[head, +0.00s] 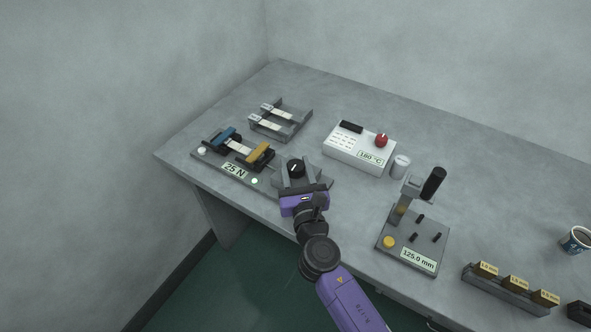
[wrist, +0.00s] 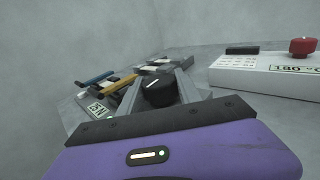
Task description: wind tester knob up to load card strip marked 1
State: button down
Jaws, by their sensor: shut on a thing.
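The tester (head: 226,164) is a dark flat base at the table's left front, with a blue clamp (head: 222,137) and a yellow clamp (head: 258,153). A white card strip (head: 239,146) lies across both clamps; no mark on it is legible to me. The display (head: 235,170) reads 25 N, and a green light (head: 254,181) is lit beside it. The black tester knob (head: 295,168) has a white pointer line. My gripper (head: 297,171) is shut on the knob, one finger on each side. The knob also shows between the fingers in the wrist view (wrist: 158,91).
A grey rack (head: 291,113) with white strips stands behind the tester. A white box (head: 359,147) with a red knob reads 180 °C, with a small white cup (head: 400,166) beside it. A gauge stand (head: 412,240) reading 125.0 mm is at right, near a block rack (head: 505,290).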

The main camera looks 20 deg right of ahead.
aim_at(290, 173)
jog(key=m+g+h, duration=0.1)
jog(key=m+h, duration=0.1)
jog(key=h, duration=0.1)
jog(key=m+g+h+b, duration=0.1)
jog(key=m+h, duration=0.1)
jog(key=h, duration=0.1)
jog(key=shift+w+a+m+g+h, duration=0.1)
jog(key=shift+a+m+g+h, duration=0.05)
jog(key=shift+m+g+h, duration=0.2)
jog(key=m+g+h+b, duration=0.2)
jog(key=m+g+h, duration=0.2)
jog(key=g+h, duration=0.1)
jog(key=shift+m+g, duration=0.35)
jog(key=c, duration=0.8)
grip_release()
jog(key=shift+d, duration=0.2)
jog(key=shift+v, duration=3.95)
